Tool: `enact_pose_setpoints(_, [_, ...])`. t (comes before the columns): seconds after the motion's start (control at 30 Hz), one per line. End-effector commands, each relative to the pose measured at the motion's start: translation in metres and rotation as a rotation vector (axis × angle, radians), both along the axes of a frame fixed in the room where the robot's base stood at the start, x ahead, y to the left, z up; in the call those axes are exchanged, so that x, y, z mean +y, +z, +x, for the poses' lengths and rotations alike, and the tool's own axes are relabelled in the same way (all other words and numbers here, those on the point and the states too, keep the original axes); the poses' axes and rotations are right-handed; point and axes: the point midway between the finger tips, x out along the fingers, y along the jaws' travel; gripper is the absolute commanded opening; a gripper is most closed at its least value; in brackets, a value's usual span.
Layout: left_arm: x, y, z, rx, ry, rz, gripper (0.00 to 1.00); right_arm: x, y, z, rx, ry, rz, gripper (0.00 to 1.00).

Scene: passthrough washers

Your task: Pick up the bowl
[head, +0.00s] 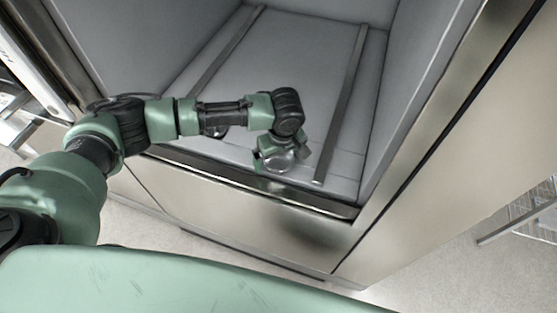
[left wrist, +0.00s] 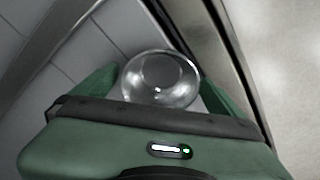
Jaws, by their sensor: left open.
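A clear glass bowl (left wrist: 160,78) sits on the light floor of the steel compartment, close to its front edge. In the head view the bowl (head: 286,161) is small and partly hidden by my left gripper (head: 272,160), which points down over it. In the left wrist view one green finger of the left gripper (left wrist: 156,88) is on each side of the bowl. The fingers are apart, and I cannot tell whether they touch the bowl. My right gripper is in neither view.
The steel compartment has a raised front lip (head: 250,181) and a tall right side wall (head: 420,80). Two dark rails run along its floor, the right rail (head: 342,100) being just right of my gripper. A small rounded thing (head: 216,133) shows partly behind my left forearm.

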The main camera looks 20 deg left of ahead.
Motion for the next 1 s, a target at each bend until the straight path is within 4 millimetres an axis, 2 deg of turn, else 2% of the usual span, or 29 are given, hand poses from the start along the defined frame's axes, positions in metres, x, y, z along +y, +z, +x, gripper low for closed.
enact_pose_setpoints(0.13, [0.000,0.000,0.000,0.000,-0.001,0.000,1.00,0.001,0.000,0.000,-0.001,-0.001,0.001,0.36])
enact_pose_setpoints(0.3, [0.000,0.000,0.000,0.001,-0.001,-0.001,0.53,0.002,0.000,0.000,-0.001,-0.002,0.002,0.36])
enact_pose_setpoints(0.37, [0.000,0.000,0.000,0.001,-0.001,-0.001,0.39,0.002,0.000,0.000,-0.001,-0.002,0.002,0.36])
enact_pose_setpoints(0.63, [-0.001,0.002,0.000,0.000,0.000,-0.001,0.39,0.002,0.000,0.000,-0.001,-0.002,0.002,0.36])
enact_pose_setpoints(0.77, [-0.001,0.009,0.001,-0.001,0.001,-0.002,0.39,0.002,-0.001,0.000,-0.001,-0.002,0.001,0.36])
enact_pose_setpoints(0.87, [-0.001,0.021,0.000,-0.001,-0.001,-0.004,0.39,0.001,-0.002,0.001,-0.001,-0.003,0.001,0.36])
enact_pose_setpoints(1.0, [-0.001,0.050,0.001,-0.004,-0.001,-0.003,0.39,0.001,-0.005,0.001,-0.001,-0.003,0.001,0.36])
